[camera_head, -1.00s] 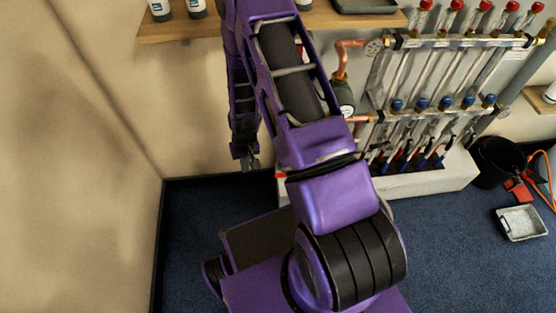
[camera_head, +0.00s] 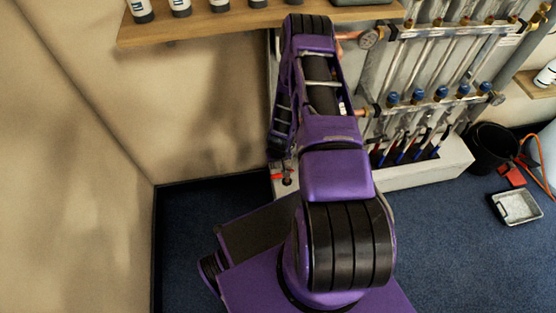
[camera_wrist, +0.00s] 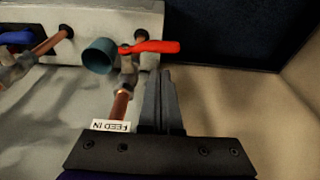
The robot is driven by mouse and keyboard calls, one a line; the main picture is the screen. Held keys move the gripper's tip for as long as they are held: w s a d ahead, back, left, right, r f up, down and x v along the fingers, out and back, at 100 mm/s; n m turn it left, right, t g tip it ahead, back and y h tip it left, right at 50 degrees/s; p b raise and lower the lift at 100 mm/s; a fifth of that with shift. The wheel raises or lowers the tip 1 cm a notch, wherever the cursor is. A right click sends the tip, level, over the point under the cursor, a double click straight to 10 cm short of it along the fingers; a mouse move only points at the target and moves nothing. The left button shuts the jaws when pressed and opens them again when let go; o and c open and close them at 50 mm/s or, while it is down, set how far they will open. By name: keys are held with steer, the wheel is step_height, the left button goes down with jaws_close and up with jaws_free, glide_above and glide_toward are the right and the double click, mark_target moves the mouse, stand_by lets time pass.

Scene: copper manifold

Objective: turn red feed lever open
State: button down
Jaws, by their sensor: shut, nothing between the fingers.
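The red feed lever (camera_wrist: 150,47) shows in the wrist view, lying crosswise on its valve above the copper feed pipe (camera_wrist: 120,103). A white label (camera_wrist: 111,126) reading FEED IN, upside down, sits by the pipe. My gripper (camera_wrist: 163,74) is shut and empty, its fingertips just below the lever's free end; whether they touch it I cannot tell. In the head view a small red piece of the lever (camera_head: 277,177) shows low at the left end of the manifold. My arm hides much of that area, and the fingertips are not clear there.
A teal round cap (camera_wrist: 99,56) sits beside the lever, and a blue handle (camera_wrist: 17,38) lies further left. The manifold (camera_head: 430,95) with several valves stands right of my arm. A wooden shelf (camera_head: 200,28) with bottles is above.

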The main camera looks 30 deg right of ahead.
mark_target(278, 175)
steer(key=shift+s+f, duration=0.15)
steer(key=shift+f, duration=1)
steer(key=shift+s+f, duration=0.1)
steer(key=shift+f, duration=1)
